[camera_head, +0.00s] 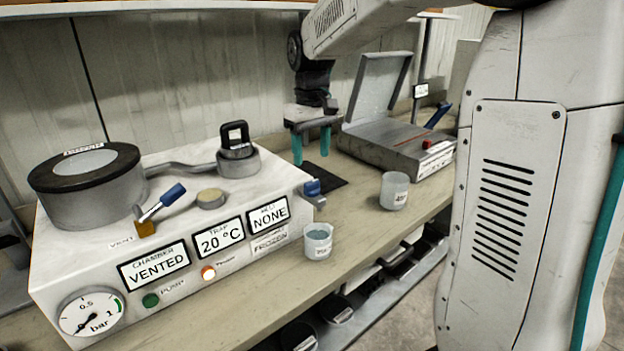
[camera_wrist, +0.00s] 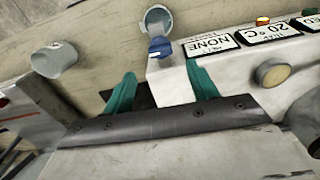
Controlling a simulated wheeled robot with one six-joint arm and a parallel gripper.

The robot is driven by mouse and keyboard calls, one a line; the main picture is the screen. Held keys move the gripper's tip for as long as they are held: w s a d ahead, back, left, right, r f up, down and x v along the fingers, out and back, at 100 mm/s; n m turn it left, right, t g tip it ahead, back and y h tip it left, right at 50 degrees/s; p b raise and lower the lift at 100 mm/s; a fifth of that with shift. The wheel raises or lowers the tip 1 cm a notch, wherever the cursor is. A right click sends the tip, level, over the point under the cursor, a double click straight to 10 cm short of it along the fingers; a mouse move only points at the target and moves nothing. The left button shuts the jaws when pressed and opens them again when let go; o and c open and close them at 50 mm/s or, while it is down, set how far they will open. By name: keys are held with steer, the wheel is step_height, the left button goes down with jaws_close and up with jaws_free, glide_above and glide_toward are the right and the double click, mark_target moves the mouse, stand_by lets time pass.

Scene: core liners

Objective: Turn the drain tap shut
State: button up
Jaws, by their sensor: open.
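The drain tap (camera_head: 313,188) has a blue handle and a metal body at the right end of the white freeze-dryer housing (camera_head: 145,220). The tap also shows in the wrist view (camera_wrist: 160,46), just beyond my fingertips and between their lines. My gripper (camera_head: 311,152) is open and empty, its two teal fingers pointing down near the housing's right end, apart from the tap. It also shows in the wrist view (camera_wrist: 161,74). A labelled beaker (camera_head: 318,240) with bluish contents stands by the tap. I cannot tell the handle's exact angle.
A second blue-handled valve (camera_head: 165,200) marked VENT is on the housing top. A dark mat (camera_head: 322,174) lies on the bench near my gripper. A white cup (camera_head: 394,190) and an open grey case (camera_head: 395,140) stand to the right.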

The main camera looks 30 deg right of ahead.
mark_target(312, 182)
steer(key=shift+s+f, duration=0.15)
step_height(312, 182, down, 7)
steer(key=shift+f, duration=0.15)
steer(key=c, duration=1)
